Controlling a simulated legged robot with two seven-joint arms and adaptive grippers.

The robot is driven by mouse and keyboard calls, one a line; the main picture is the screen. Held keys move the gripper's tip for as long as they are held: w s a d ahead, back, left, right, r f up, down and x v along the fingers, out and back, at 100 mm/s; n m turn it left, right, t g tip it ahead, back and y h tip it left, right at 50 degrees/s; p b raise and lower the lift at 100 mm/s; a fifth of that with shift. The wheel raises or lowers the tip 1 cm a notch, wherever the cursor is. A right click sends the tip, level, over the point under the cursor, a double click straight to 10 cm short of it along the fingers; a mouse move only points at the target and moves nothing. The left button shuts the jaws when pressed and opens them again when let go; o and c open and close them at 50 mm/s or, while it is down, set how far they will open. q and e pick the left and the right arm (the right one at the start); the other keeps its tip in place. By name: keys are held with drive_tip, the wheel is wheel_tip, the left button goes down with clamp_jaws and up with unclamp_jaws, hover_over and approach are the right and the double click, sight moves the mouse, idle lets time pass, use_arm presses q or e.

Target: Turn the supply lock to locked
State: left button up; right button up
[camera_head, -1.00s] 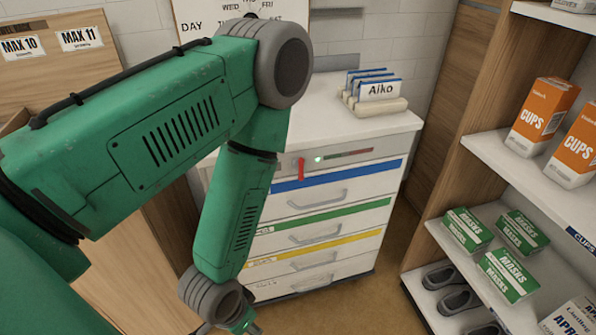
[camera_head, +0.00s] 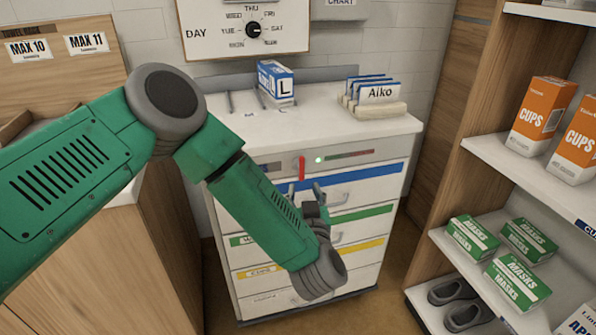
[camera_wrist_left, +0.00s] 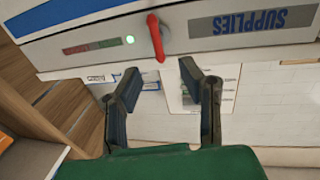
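The supply lock is a red handle (camera_head: 301,168) on the top front panel of the white drawer cabinet (camera_head: 262,137). It stands about upright, with a lit green light (camera_head: 318,159) just to its right and a red and green strip beyond. My left gripper (camera_head: 305,188) is just below the handle, in front of the blue-striped drawer. In the left wrist view, upside down, the handle (camera_wrist_left: 158,38) is ahead of my open left gripper (camera_wrist_left: 160,76), its tip near the gap between the two fingers. The fingers hold nothing; contact is not visible. My right gripper is not in view.
On the cabinet top are a blue and white box (camera_head: 276,80) and name cards (camera_head: 375,91). Shelves with orange cups boxes (camera_head: 541,115) and green masks boxes (camera_head: 472,238) stand at the right. A wooden unit (camera_head: 110,270) is at the left.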

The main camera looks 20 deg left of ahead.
sight(301, 169)
use_arm(q)
drive_tip(key=b+x, duration=0.1)
drive_tip(key=x, duration=0.8)
drive_tip(key=shift+w, duration=0.3)
clamp_jaws()
